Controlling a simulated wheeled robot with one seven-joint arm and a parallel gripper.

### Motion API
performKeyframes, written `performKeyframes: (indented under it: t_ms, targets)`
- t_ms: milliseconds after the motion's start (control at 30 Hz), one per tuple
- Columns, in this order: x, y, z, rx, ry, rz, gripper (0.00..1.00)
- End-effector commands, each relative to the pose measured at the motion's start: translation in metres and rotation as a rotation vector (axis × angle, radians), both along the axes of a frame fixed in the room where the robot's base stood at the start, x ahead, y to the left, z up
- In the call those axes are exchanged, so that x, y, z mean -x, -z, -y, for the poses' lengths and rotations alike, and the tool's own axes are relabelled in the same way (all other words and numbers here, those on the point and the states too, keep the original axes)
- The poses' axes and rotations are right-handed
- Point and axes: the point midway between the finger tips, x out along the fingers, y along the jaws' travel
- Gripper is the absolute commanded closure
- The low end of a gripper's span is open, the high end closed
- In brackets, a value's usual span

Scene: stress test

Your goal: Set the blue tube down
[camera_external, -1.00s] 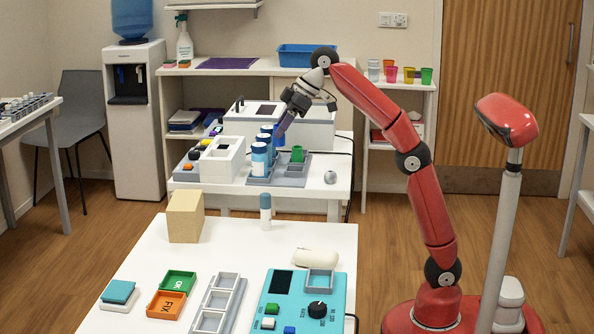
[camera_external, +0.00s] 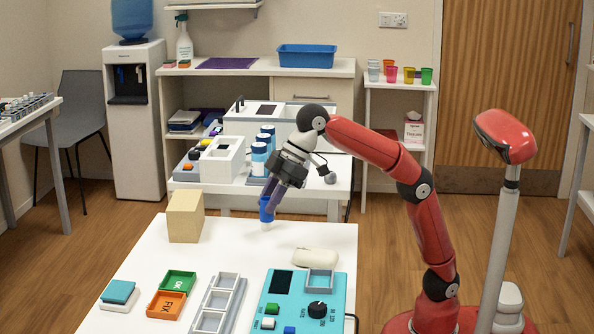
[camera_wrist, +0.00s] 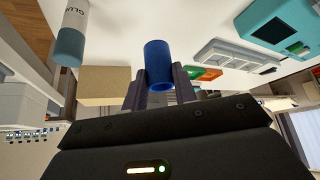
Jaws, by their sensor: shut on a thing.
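The blue tube (camera_wrist: 157,62) is held between the fingertips of my gripper (camera_wrist: 160,86) in the wrist view. In the external view my gripper (camera_external: 270,200) points down over the back of the near white table, with the tube (camera_external: 266,212) at its tips. The tube overlaps the glue stick (camera_external: 266,226) there and hides most of it. In the wrist view the glue stick (camera_wrist: 70,35) with its teal cap is apart from the tube, to the left. I cannot tell whether the tube touches the near white table (camera_external: 215,250).
A tan block (camera_external: 185,217) stands left of the gripper. A pale rounded object (camera_external: 316,257) lies to the right. Green and orange trays (camera_external: 172,292), a grey bin strip (camera_external: 218,302) and a teal control box (camera_external: 305,300) are in front. The table between is clear.

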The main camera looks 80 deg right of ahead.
Motion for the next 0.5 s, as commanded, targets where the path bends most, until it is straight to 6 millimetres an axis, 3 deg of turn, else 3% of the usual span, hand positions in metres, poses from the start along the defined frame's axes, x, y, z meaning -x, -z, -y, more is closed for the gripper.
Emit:
performKeyframes:
  t_ms: [100,367,500]
  targets:
    - [0.001,0.027,-0.002,0.001,-0.002,-0.002,0.94]
    - [0.001,0.049,-0.001,0.000,-0.001,-0.001,0.94]
    - [0.001,0.070,-0.001,0.002,-0.002,-0.002,0.94]
